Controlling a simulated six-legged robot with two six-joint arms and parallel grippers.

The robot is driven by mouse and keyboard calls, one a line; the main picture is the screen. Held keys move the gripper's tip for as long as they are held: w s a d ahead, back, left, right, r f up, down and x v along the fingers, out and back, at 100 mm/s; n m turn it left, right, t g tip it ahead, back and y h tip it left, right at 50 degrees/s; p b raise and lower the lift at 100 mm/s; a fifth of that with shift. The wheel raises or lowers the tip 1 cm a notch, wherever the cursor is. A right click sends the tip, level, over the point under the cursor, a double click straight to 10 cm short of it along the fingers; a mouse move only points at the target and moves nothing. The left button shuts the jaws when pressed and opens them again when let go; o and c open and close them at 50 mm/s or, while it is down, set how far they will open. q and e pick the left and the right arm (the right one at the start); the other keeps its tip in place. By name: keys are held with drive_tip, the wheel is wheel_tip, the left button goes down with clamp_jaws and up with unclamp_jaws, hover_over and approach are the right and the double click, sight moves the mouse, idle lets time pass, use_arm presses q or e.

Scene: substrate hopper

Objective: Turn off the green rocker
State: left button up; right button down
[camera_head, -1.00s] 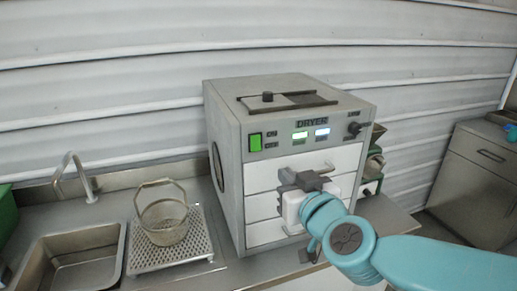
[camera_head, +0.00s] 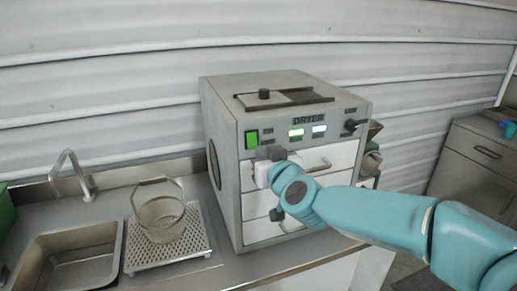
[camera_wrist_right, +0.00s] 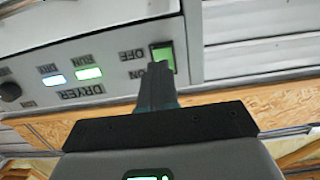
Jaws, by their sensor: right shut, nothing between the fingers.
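The green rocker (camera_head: 252,139) is on the upper left of the dryer's (camera_head: 225,140) front panel and looks lit green. My right gripper (camera_head: 268,153) is just below and right of it in the head view. In the wrist view, which shows the panel upside down, the rocker (camera_wrist_right: 161,55) has OFF and ON labels beside it. The shut, empty fingertips (camera_wrist_right: 156,68) of my right gripper overlap its near edge in the picture. I cannot tell whether they touch it. Which side of the rocker is pressed in is not clear. My left gripper is not in view.
Two lit displays (camera_head: 308,132) and a black knob (camera_head: 351,125) are right of the rocker. White drawers with handles (camera_head: 318,166) lie below. A cabinet (camera_head: 475,165) stands at right.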

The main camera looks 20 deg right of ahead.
sight(254, 143)
drive_tip(key=shift+w+a+f, duration=0.1)
drive_tip(key=shift+w+a, duration=0.05)
drive_tip(key=shift+w, duration=1.1)
drive_tip(key=shift+w+f, duration=0.15)
drive_tip(key=shift+w, duration=0.3)
drive_tip(key=t+b, duration=0.2)
drive_tip(key=b, duration=0.6)
drive_tip(key=shift+w+f, duration=0.2)
drive_tip(key=shift+r, duration=0.2)
